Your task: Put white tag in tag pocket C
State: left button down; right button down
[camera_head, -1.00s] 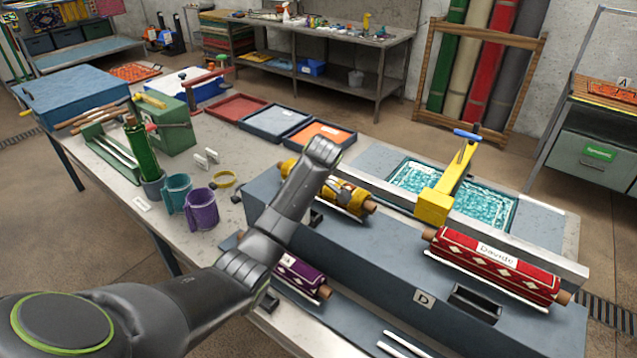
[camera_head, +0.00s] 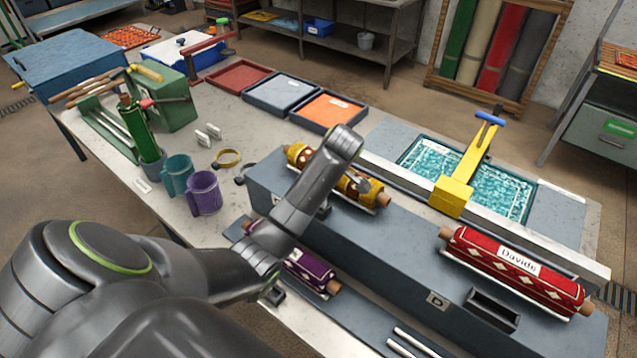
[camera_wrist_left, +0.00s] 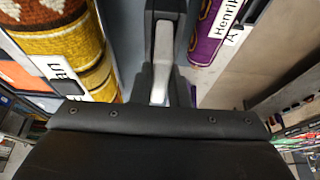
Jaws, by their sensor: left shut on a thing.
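My left gripper (camera_wrist_left: 165,22) is in the left wrist view, its dark fingers closed around a narrow pale piece (camera_wrist_left: 161,62), seen nearly edge-on. This looks like the white tag; its face cannot be read. In the head view my left arm reaches over the grey stepped stand, and its wrist hides the fingertips. They are between the yellow patterned rug roll (camera_head: 365,190) and the purple roll (camera_head: 312,272). An open dark pocket (camera_head: 492,309) sits by the letter D below the red roll. No letter C is readable. My right gripper is out of view.
The red roll (camera_head: 515,268) labelled Davids lies on the stand's right. Purple (camera_head: 204,195) and teal mugs, and two small white pieces (camera_head: 209,133), stand on the table to the left.

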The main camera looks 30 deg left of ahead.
pick_arm(q)
jog(key=shift+x, duration=1.1)
jog(key=shift+s+f, duration=0.1)
jog(key=shift+f, duration=0.1)
jog(key=c, duration=1.7)
grip_release()
jog(key=shift+d+r, duration=0.1)
jog(key=shift+d, duration=0.05)
jog(key=shift+c, duration=0.2)
jog(key=o, duration=0.3)
jog(key=shift+d+r, duration=0.1)
jog(key=shift+d, duration=0.05)
jog(key=shift+o, duration=0.2)
jog(key=shift+a, duration=0.2)
